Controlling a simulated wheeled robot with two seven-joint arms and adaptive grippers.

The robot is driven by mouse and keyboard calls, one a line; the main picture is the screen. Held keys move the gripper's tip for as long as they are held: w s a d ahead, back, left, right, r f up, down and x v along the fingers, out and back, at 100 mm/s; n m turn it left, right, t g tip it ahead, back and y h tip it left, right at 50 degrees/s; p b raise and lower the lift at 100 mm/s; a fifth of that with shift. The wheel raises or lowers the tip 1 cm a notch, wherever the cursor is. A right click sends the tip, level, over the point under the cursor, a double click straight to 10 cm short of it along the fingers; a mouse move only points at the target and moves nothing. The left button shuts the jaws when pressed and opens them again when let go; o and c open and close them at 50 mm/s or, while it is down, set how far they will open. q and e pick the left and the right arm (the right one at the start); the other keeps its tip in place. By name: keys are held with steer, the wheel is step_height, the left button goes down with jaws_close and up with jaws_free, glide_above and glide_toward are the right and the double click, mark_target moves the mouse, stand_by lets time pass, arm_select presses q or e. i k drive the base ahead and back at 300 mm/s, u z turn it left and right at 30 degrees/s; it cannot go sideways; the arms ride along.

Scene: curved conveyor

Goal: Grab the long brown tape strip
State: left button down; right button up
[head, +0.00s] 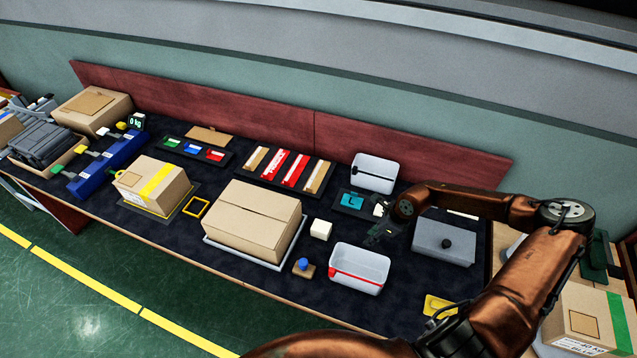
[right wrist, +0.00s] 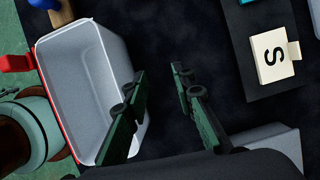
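Two tan-brown strips lie on a black tray in the middle back of the head view, one at the left end (head: 256,159) and one at the right end (head: 317,178). The right-end one looks a little longer. My right gripper (head: 376,236) is to the right of this tray and nearer the front, above the dark mat. In the right wrist view its two fingers (right wrist: 160,72) are apart with nothing between them. No brown strip shows in the right wrist view. My left gripper is not in view.
A white bin with a red edge (head: 344,281) is close below my right gripper; it also shows in the right wrist view (right wrist: 60,55). A second white bin (head: 374,184) stands behind. A large cardboard box (head: 252,220) stands in front of the strip tray. A grey box (head: 443,253) is to the right.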

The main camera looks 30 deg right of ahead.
mark_target(313, 184)
steer(key=i, duration=1)
